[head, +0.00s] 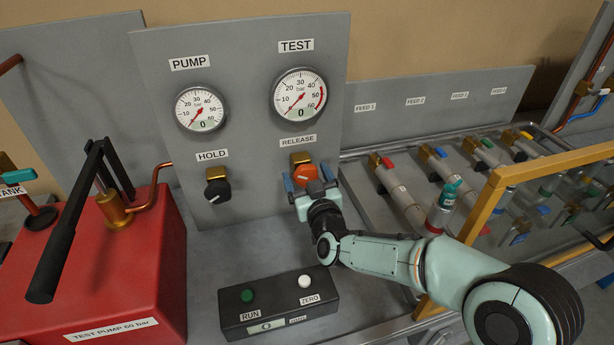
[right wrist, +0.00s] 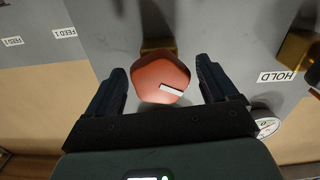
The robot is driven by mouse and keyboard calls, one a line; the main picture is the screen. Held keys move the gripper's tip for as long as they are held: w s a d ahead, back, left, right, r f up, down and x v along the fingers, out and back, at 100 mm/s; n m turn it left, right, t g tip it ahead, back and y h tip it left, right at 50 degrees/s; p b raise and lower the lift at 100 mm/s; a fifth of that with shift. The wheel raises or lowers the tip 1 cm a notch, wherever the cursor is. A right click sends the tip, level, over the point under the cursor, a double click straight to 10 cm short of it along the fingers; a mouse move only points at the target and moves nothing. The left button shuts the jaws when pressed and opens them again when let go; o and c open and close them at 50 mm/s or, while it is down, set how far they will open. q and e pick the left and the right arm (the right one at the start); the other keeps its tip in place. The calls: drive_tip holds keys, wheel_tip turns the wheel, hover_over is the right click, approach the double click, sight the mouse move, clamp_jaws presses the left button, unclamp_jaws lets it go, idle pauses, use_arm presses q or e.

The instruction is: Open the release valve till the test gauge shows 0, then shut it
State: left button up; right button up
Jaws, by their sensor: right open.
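The orange release knob (head: 305,174) sits on the grey panel under the RELEASE label (head: 298,141). My right gripper (head: 309,182) is at the knob with its fingers open on either side. In the right wrist view the knob (right wrist: 161,77) is between the open fingers (right wrist: 162,88), with visible gaps on both sides. A white mark on the knob is slanted. The test gauge (head: 299,95) shows a digital 0, and its red needle points to the low end at lower left. My left gripper is not in view.
The pump gauge (head: 201,109) also reads 0. The black hold knob (head: 217,189) is left of the release knob. A control box (head: 279,304) with green and white buttons stands in front. A red test pump (head: 120,265) is at left, and a pipe rack (head: 400,195) at right.

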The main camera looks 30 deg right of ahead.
drive_tip(key=shift+c, duration=0.3)
drive_tip(key=c, duration=0.9)
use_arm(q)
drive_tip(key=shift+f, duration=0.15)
use_arm(e)
drive_tip(key=shift+f+m+b, duration=0.15)
drive_tip(key=shift+m+b, duration=0.55)
drive_tip(key=shift+b, duration=0.25)
drive_tip(key=m+b, duration=0.3)
drive_tip(key=shift+b, duration=0.3)
drive_tip(key=m+b, duration=0.3)
drive_tip(key=m, duration=0.1)
drive_tip(key=shift+m, duration=0.3)
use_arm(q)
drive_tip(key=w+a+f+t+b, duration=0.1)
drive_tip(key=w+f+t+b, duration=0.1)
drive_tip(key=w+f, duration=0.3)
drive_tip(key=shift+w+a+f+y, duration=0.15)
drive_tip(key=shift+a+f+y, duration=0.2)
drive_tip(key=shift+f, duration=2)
use_arm(e)
drive_tip(key=shift+m, duration=1.6)
